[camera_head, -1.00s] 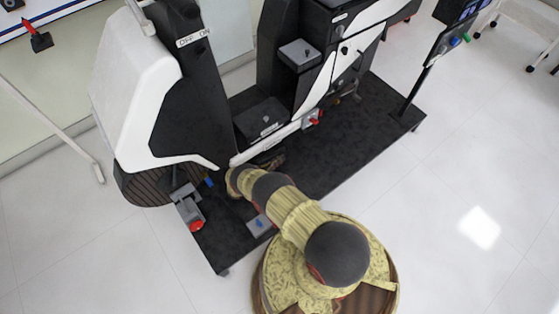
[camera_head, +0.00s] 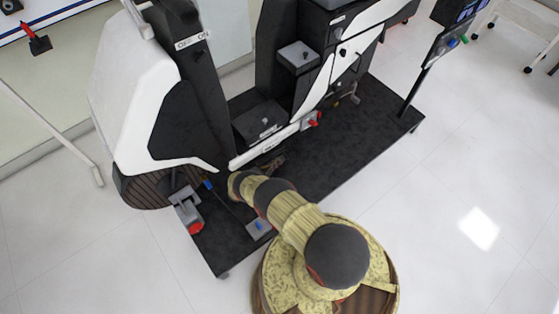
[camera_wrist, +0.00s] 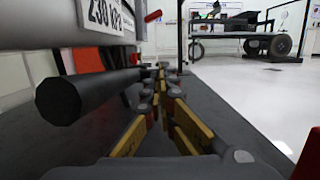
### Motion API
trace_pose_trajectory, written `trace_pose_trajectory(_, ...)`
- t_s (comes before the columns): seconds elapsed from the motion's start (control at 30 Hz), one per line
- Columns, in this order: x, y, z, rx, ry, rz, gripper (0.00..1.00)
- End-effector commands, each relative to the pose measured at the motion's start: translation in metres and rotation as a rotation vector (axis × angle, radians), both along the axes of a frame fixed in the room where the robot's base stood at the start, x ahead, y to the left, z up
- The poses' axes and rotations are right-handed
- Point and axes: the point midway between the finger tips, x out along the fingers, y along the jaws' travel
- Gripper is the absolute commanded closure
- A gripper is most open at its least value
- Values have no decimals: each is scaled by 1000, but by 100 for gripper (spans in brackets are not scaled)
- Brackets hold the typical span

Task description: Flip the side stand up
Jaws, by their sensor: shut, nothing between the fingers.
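The scooter-like chassis rig (camera_head: 140,95) has a white and black body and stands on a dark base plate. My gripper (camera_head: 277,163) is low at the near side of the rig, beside its white lower edge, and is small and dark in the head view. In the wrist view my gripper (camera_wrist: 160,78) has its yellow-padded fingers drawn together at the tips, with nothing seen between them. A thick black bar (camera_wrist: 85,95) lies just left of the fingers. I cannot tell whether this bar is the side stand; the stand is not clearly seen in the head view.
The dark base plate (camera_head: 340,145) extends right of my arm. A grey pedal with a red end (camera_head: 188,212) stands at its left. A red-tipped lever (camera_head: 312,121) is on the rig's side. White floor (camera_head: 460,150) is clear at right.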

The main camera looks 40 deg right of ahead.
Motion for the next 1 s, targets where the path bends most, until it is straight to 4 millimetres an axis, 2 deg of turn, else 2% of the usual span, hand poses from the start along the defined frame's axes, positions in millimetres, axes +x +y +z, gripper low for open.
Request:
trace_pose_trajectory(0.77, 0, -1, 0, -3, 1, -1, 100)
trace_pose_trajectory(1.0, 1, -1, 11, -3, 1, 0, 100)
